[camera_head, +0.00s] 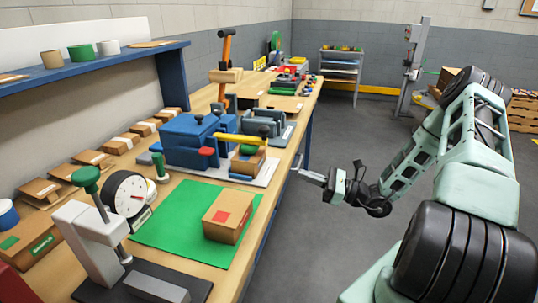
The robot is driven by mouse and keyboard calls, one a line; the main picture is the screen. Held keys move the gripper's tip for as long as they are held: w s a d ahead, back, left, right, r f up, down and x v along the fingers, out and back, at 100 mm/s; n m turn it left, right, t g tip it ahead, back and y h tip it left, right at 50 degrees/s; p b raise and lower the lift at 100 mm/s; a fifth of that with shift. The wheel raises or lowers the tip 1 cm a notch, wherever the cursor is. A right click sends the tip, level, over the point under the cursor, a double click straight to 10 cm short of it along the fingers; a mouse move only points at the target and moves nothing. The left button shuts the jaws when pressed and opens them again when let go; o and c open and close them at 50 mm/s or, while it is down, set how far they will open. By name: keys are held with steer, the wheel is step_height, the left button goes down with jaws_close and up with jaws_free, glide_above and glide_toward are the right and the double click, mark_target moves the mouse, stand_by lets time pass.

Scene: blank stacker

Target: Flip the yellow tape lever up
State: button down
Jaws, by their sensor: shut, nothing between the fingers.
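The yellow lever (238,138) is a bar lying nearly level on the blue machine (187,139). It points to the right, above a small carton (246,164) with a green top piece. A red knob (207,152) sits just below the lever's left end. My gripper (303,173) is shut and empty. It hangs off the bench's right edge, right of the lever and lower in the picture, apart from it. My arm reaches in from the right. The lever's pivot is too small to make out clearly.
The wooden bench (230,270) holds a green mat (180,225) with a carton (229,215) on it. A dial gauge (125,194) and a grey press (88,235) stand front left. Grey fixtures (277,125) stand behind the lever.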

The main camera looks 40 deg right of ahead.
mark_target(277, 174)
stand_by(0.3)
steer(key=p+x, duration=0.1)
steer(key=x, duration=0.8)
steer(key=shift+w+r+p, duration=0.1)
steer(key=shift+r+p, duration=0.1)
steer(key=shift+p, duration=0.2)
steer(key=r, duration=0.2)
steer(key=r+p, duration=0.1)
steer(key=shift+w+a, duration=0.3)
steer(key=shift+r, duration=0.5)
